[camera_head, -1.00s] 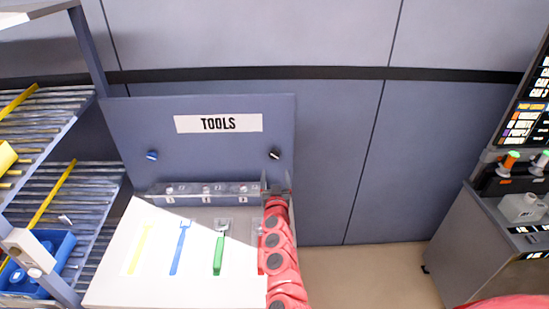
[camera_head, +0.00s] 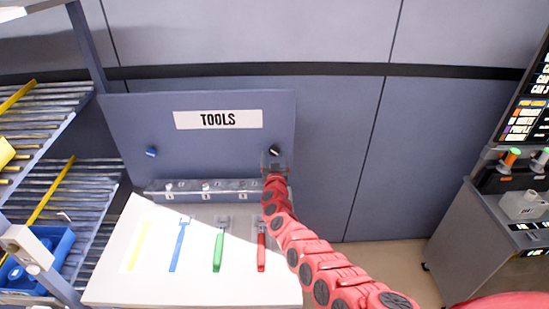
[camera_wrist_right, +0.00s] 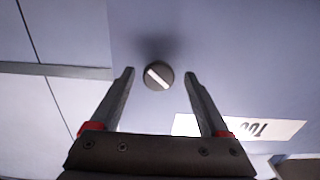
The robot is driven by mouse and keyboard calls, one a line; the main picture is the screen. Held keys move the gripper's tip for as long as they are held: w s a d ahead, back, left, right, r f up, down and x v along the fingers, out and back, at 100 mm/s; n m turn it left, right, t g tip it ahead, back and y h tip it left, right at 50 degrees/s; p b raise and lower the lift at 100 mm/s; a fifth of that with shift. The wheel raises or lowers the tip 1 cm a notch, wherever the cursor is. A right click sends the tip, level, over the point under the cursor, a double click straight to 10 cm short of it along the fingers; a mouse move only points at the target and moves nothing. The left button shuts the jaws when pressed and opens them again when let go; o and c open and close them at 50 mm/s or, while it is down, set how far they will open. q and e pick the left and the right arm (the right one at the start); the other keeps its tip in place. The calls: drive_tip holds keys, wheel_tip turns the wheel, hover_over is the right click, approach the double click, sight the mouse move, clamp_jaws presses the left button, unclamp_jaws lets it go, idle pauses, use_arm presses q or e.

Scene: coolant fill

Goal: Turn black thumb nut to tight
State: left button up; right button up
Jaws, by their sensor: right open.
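The black thumb nut (camera_head: 274,150) sits on the right side of the blue-grey tools panel (camera_head: 135,120), with a pale line across its face. In the right wrist view the nut (camera_wrist_right: 158,75) shows its white line running from upper left to lower right. My right gripper (camera_wrist_right: 160,78) is open, with one finger on each side of the nut and a gap on both sides. In the head view my right gripper (camera_head: 274,160) is just below the nut, at the panel. My left gripper is not in view.
A white board below holds yellow, blue, green (camera_head: 218,250) and red (camera_head: 261,250) tools. A roller rack (camera_head: 80,190) stands left; a grey cabinet (camera_head: 480,250) stands right.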

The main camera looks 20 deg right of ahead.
drive_tip(key=shift+w+d+r, duration=0.1)
drive_tip(key=shift+w+d, duration=0.05)
drive_tip(key=shift+w, duration=0.05)
clamp_jaws()
idle(0.4)
drive_tip(key=shift+m, duration=1.4)
drive_tip(key=m, duration=0.3)
drive_tip(key=shift+m+b, duration=0.3)
drive_tip(key=shift+b, duration=0.1)
drive_tip(key=m+b, duration=0.1)
drive_tip(key=m, duration=0.4)
drive_tip(key=shift+m, duration=0.4)
